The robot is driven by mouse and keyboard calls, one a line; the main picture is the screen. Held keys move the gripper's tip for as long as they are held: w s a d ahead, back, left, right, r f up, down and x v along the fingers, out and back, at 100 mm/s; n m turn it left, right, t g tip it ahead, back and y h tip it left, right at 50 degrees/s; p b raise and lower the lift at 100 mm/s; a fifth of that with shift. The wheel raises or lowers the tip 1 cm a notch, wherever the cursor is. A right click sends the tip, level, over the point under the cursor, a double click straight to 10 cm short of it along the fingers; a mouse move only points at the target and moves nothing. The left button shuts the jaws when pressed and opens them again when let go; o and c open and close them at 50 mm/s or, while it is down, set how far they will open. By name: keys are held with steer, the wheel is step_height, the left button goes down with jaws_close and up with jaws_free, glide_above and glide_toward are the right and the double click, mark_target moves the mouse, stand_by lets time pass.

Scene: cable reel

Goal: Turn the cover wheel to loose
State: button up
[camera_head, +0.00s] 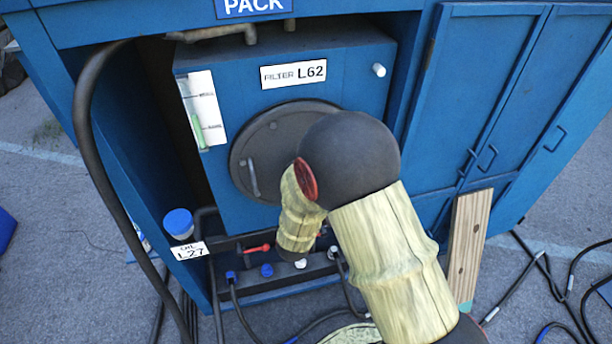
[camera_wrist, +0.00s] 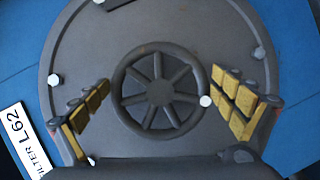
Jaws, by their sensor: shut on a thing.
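The cover wheel (camera_wrist: 159,93), a dark grey spoked hand wheel, sits at the middle of a round grey cover (camera_wrist: 160,30) in the wrist view. My gripper (camera_wrist: 158,80) has its yellow-padded fingers on the left and right of the wheel, with the tips at its rim, shut on it. A small white knob on the wheel's rim shows at the right, beside the right finger. In the head view the round cover (camera_head: 262,128) shows on the blue filter box, with my arm in front of it. The wheel and my fingers are hidden there.
The filter box (camera_head: 232,175) carries an L62 label (camera_head: 293,74) and a gauge (camera_head: 203,110). A blue-capped filler (camera_head: 179,223) and a red lever (camera_head: 257,248) are lower down. A wooden plank (camera_head: 467,245) leans at right. Hoses lie on the ground.

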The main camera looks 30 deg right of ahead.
steer(key=shift+w+r+n+t+h, duration=0.1)
steer(key=shift+n+t+h, duration=0.25)
steer(key=shift+n, duration=0.6)
steer(key=shift+s+r+n+t+h, duration=0.1)
steer(key=shift+n+t+h, duration=0.25)
steer(key=shift+n, duration=0.65)
steer(key=shift+w+r+n+t+h, duration=0.15)
steer(key=shift+n+h, duration=0.25)
steer(key=shift+n, duration=0.55)
steer(key=o, duration=0.8)
steer(key=shift+c, duration=0.2)
steer(key=v, duration=1.2)
steer(key=shift+f, duration=0.15)
